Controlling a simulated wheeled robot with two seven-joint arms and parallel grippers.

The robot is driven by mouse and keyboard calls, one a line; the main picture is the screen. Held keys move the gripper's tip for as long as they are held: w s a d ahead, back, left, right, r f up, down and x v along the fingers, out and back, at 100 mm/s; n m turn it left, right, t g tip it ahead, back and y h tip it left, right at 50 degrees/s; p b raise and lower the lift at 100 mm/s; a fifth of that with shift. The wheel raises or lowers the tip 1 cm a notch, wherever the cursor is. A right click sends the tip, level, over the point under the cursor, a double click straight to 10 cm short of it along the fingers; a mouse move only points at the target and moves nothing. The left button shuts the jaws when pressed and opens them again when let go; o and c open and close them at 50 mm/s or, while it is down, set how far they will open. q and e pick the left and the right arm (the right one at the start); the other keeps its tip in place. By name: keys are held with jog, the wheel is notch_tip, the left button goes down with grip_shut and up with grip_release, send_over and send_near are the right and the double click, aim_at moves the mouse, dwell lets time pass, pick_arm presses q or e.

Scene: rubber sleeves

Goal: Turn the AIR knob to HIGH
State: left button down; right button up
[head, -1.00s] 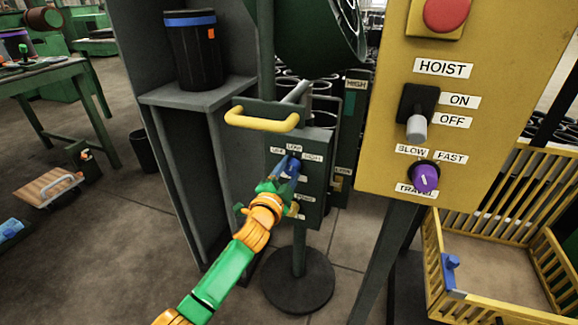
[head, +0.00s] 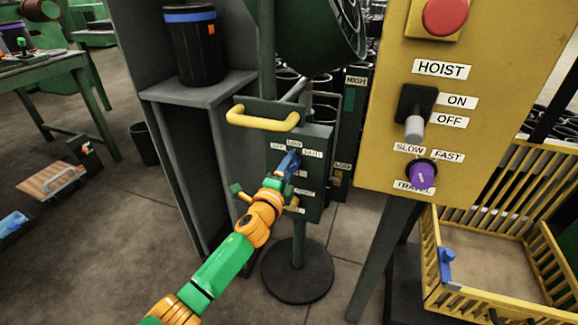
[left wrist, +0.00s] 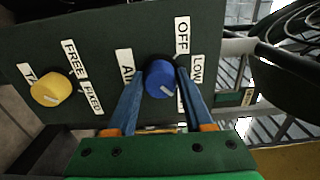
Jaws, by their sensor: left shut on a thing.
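The AIR knob (left wrist: 160,78) is blue and round, on a dark green panel (head: 312,212). Its white pointer mark faces the lower right in the left wrist view. The OFF label (left wrist: 182,36) is above and right of the knob there, and the LOW label (left wrist: 197,75) is to its right. The AIR label (left wrist: 126,70) is partly covered by a finger. The HIGH label (head: 312,154) is small in the head view. My left gripper (left wrist: 160,88) is shut on the knob, with one blue finger on each side. My right gripper is in neither view.
A yellow knob (left wrist: 50,89) with FREE and FIXED labels is on the same panel. A yellow handle (head: 262,120) sticks out above the panel. The yellow HOIST box (head: 470,120) stands close on the right, with a yellow crate (head: 505,215) below it.

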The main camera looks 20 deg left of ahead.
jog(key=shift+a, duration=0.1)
pick_arm(q)
jog(key=shift+c, duration=1.5)
grip_release()
jog(key=s+p, duration=0.2)
jog(key=s, duration=0.5)
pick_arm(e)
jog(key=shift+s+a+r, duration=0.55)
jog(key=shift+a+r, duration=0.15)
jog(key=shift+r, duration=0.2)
pick_arm(q)
jog(key=shift+a, duration=0.1)
